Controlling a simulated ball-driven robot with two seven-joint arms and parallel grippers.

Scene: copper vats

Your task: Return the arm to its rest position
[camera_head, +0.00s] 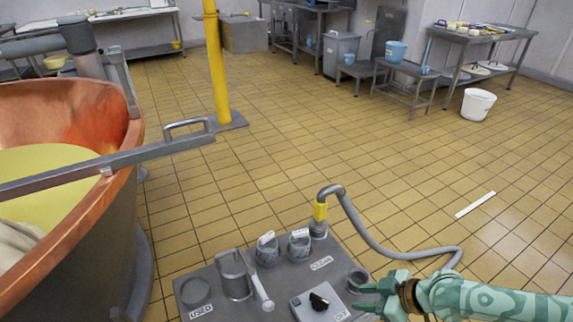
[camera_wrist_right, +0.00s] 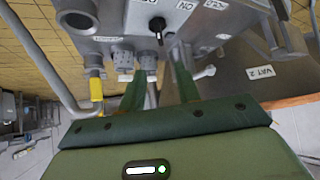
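My right gripper (camera_head: 368,296) is at the lower right of the head view, beside the right edge of a grey panel (camera_head: 225,305). Its green fingers are apart in the right wrist view (camera_wrist_right: 158,78), with nothing seen between them. My right arm (camera_head: 490,300) reaches in from the right edge. My left gripper is not in view.
A grey hose (camera_head: 375,240) with a yellow collar loops close to my right gripper. A copper vat (camera_head: 70,245) fills the left. Open tiled floor lies beyond, with a white bucket (camera_head: 478,105).

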